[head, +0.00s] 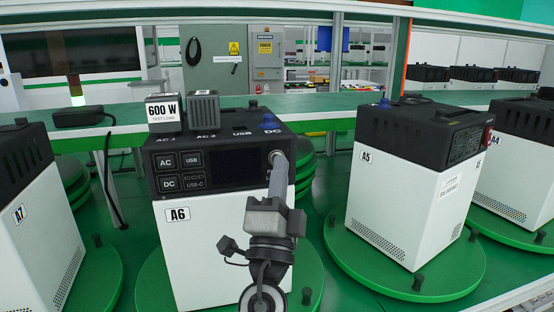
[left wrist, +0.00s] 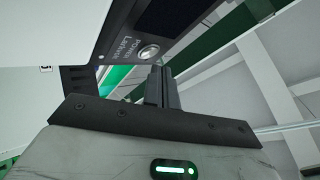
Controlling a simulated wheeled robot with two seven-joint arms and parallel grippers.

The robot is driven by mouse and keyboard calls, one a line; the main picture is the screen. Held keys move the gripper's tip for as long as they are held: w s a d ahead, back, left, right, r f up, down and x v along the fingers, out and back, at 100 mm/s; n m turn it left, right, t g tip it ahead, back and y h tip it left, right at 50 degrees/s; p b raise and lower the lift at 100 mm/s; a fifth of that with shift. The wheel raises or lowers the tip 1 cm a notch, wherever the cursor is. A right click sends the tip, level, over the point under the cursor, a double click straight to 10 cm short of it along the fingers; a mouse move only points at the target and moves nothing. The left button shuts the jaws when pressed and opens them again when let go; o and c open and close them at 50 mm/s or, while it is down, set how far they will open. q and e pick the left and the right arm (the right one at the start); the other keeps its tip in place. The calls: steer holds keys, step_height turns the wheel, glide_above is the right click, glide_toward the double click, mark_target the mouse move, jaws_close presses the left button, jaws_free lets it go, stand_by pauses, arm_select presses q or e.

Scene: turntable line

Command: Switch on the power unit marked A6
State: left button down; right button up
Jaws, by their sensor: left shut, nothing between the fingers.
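The power unit marked A6 (head: 185,255) stands upright on a green turntable in the middle of the head view. It has a white body and a black top with AC, USB, DC and USB-C marks and a dark display (head: 235,175). My left gripper (head: 278,162) is shut and empty, its fingers pointing at the right end of the front panel. In the left wrist view, a round metal button (left wrist: 150,52) beside the word POWER lies just beyond the closed fingertips (left wrist: 160,72). I cannot tell whether they touch. My right gripper is not in view.
Unit A5 (head: 380,208) stands on a turntable to the right, with A4 (head: 508,155) beyond it. Unit A7 (head: 38,240) is at the left. A 600 W test load (head: 163,116) and a grey block (head: 202,112) sit on top of A6.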

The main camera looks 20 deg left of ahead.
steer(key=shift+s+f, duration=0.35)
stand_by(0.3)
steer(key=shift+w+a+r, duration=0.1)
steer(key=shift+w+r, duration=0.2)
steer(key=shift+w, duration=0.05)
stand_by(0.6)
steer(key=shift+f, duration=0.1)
arm_select(q)
steer(key=shift+w+a+f+b, duration=0.1)
steer(key=shift+w+a+b, duration=0.15)
steer(key=shift+b, duration=0.25)
steer(key=shift+w, duration=0.1)
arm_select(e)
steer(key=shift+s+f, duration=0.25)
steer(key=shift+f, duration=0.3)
arm_select(q)
steer(key=shift+w+a+b, duration=0.2)
steer(key=shift+w+b, duration=0.05)
steer(key=shift+b, duration=0.1)
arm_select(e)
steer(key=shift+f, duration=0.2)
arm_select(q)
steer(key=shift+s+d, duration=0.45)
steer(key=shift+s, duration=0.15)
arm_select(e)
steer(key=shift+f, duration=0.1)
